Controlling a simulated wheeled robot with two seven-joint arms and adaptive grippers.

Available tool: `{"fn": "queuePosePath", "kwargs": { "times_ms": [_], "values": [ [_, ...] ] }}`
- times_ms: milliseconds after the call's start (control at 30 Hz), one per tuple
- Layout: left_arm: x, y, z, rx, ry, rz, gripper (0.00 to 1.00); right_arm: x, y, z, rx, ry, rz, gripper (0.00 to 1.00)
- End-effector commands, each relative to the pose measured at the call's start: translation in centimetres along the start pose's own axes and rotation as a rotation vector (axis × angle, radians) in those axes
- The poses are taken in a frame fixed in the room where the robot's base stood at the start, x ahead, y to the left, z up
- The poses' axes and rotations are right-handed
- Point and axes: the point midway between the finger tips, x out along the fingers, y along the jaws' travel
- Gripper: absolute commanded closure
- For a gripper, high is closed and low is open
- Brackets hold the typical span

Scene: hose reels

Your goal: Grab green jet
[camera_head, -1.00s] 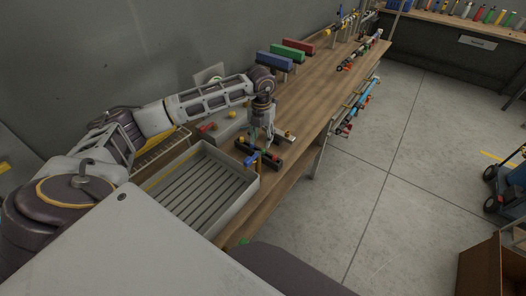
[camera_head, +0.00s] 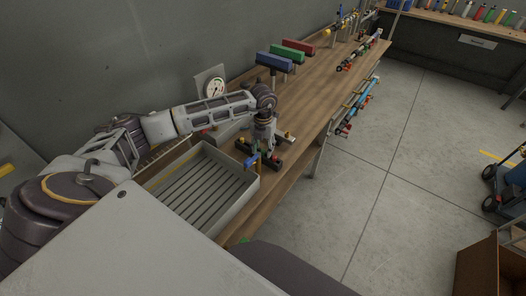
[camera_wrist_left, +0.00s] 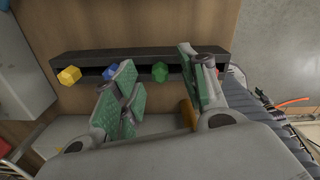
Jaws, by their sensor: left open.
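The green jet (camera_wrist_left: 160,72) sits in a dark rack (camera_wrist_left: 75,57) in the left wrist view. A yellow jet (camera_wrist_left: 69,76) and a blue jet (camera_wrist_left: 110,72) stand to its left; a bit of a red one shows by the right finger. My left gripper (camera_wrist_left: 156,66) is open, its green-padded fingers on either side of the green jet in the picture. Whether they touch it I cannot tell. In the head view my left gripper (camera_head: 264,146) is over the rack on the bench, and the green jet is hard to make out. My right gripper is not in view.
A grey slatted tray (camera_head: 252,192) stands beside the rack on the wooden bench (camera_head: 318,84). A blue block (camera_head: 274,62), a green block and a red block stand farther back. A gauge (camera_head: 214,88) is near the wall. The bench beyond the rack has free room.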

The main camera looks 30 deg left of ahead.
Motion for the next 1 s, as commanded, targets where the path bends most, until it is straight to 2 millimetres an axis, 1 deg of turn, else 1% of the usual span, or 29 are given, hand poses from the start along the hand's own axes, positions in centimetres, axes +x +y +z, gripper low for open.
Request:
{"fn": "queuePosePath", "kwargs": {
  "times_ms": [133,500,533,833,1000],
  "values": [
    [0.41,-0.01,-0.01,0.001,0.0,0.0,0.57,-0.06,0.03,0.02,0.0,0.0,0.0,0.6],
    [0.41,0.0,-0.01,0.001,0.0,0.0,0.57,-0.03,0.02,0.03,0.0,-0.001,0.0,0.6],
    [0.41,0.0,-0.01,0.001,0.0,0.0,0.58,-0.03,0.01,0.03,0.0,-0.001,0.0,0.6],
    [0.4,0.01,-0.01,0.0,0.0,0.001,0.96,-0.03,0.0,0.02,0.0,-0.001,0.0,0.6],
    [0.39,0.01,-0.01,0.0,0.0,0.001,0.97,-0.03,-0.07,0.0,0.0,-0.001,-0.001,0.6]
  ]
}}
